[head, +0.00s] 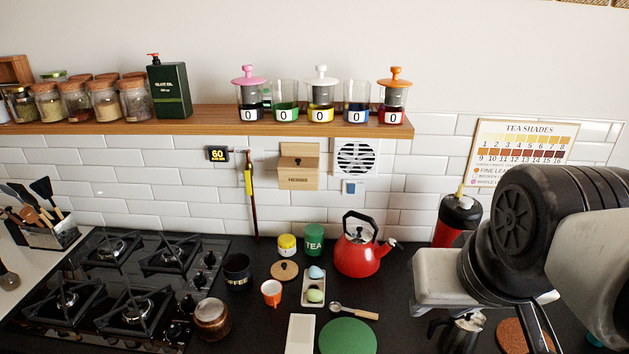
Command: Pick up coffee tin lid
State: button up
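A round wooden lid with a small dark knob (285,271) lies flat on the dark counter. I take it for the coffee tin lid, though it bears no readable label. The black tin with pale lettering, apparently the coffee tin (237,273), stands just left of it and looks open at the top. My arm comes in from the right. My gripper (540,330) is at the lower right, far from the lid, mostly hidden by my arm and the frame edge. Its fingertips cannot be made out.
A gas hob (120,285) fills the left. Near the lid stand an orange cup (271,292), a tray with egg-shaped items (314,302), a green TEA tin (314,239), a yellow-and-white jar (287,245) and a red kettle (357,258). A brown jar (211,319) stands in front.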

aim_at(282, 270)
jog(key=j, duration=0.5)
jog(key=i+j, duration=0.15)
jog(key=j, duration=0.8)
jog(key=i, duration=0.05)
